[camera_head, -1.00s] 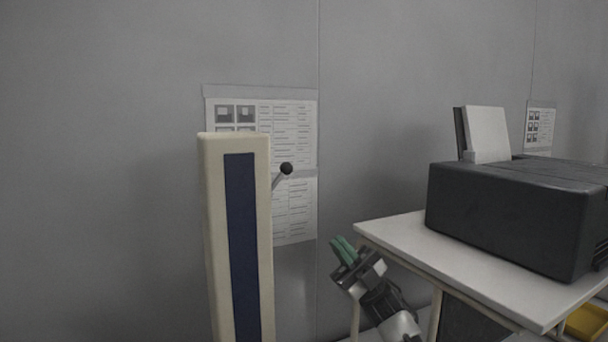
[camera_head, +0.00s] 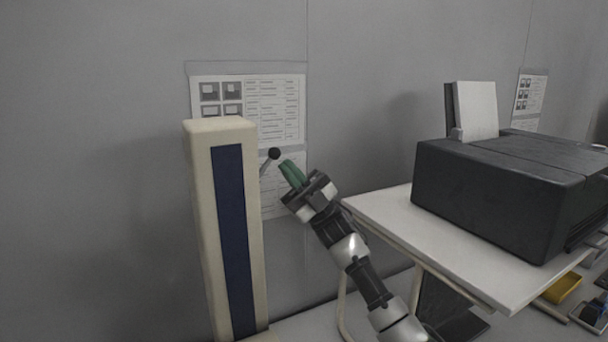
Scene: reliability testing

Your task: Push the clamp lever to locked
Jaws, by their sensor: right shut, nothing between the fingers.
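The clamp lever (camera_head: 266,163) is a thin grey rod with a black ball knob (camera_head: 274,154). It sticks out from the right side of a cream column (camera_head: 256,240) with a dark blue front strip, and slants up to the right. My right gripper (camera_head: 288,168) has green fingers, which are shut and empty. Its fingertips are just right of the knob and slightly below it in the picture. I cannot tell whether they touch the lever. The lever's base is hidden behind the column. My left gripper is not in view.
A white table (camera_head: 440,245) stands to the right with a dark printer (camera_head: 490,190) on it. Printed sheets (camera_head: 275,95) hang on the grey wall behind the column. A yellow bin (camera_head: 562,288) sits low at the right. The space left of the column is clear.

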